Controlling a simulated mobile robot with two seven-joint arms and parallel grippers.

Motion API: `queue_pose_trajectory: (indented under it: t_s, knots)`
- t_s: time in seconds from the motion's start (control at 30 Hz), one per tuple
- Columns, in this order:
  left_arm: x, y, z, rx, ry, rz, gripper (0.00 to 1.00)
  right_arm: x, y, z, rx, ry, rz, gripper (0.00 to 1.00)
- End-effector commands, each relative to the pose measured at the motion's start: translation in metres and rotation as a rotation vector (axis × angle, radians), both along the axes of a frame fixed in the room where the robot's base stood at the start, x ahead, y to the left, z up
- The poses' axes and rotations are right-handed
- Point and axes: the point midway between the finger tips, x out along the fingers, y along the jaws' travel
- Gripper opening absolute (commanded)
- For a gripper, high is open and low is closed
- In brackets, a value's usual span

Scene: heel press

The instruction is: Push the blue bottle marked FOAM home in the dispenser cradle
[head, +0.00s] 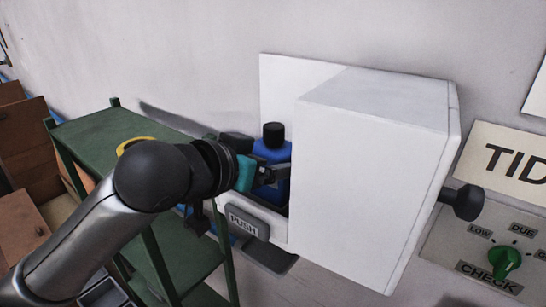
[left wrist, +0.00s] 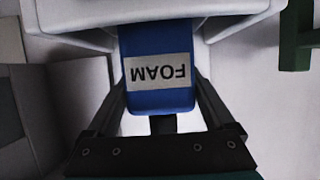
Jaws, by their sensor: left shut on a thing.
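The blue bottle (head: 272,150) with a black cap stands upright in the dispenser cradle (head: 262,214), at the open left side of the white dispenser (head: 365,170). Its FOAM label shows upside down in the left wrist view (left wrist: 157,72). My left gripper (head: 268,176) reaches in from the left and is shut on the blue bottle, with a finger on each side of it in the left wrist view. The fingers and cradle wall hide the bottle's lower part, so I cannot tell how deep it sits. My right gripper is not in view.
A grey PUSH bar (head: 248,221) is on the dispenser's lower front. A black knob (head: 462,202) sticks out at its right, near a panel with a green dial (head: 504,261). A green shelf rack (head: 120,133) stands at the left, below my arm.

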Motion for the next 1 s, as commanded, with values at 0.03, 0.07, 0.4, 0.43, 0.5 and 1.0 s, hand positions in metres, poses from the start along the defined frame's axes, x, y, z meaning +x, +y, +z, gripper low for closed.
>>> queue_pose_trajectory:
  t_s: [0.03,0.07,0.4,0.43,0.5,1.0]
  knots:
    - [0.0002,0.0,0.0017,-0.002,-0.004,0.0,0.21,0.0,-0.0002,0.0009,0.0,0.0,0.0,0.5]
    - [0.0002,0.0001,0.0016,-0.002,-0.004,0.0,0.21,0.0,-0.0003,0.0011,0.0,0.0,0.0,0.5]
    - [0.0003,0.0002,0.0011,-0.002,-0.005,0.001,0.21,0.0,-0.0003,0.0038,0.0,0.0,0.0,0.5]
    - [0.0003,0.0002,0.0011,-0.002,-0.005,0.001,0.21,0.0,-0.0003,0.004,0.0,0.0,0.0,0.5]
    - [0.0003,0.0001,0.001,-0.001,-0.005,0.0,0.21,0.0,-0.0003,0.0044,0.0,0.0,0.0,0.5]
    - [0.0003,0.0001,0.0007,-0.002,-0.005,0.001,0.21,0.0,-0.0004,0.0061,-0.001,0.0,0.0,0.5]
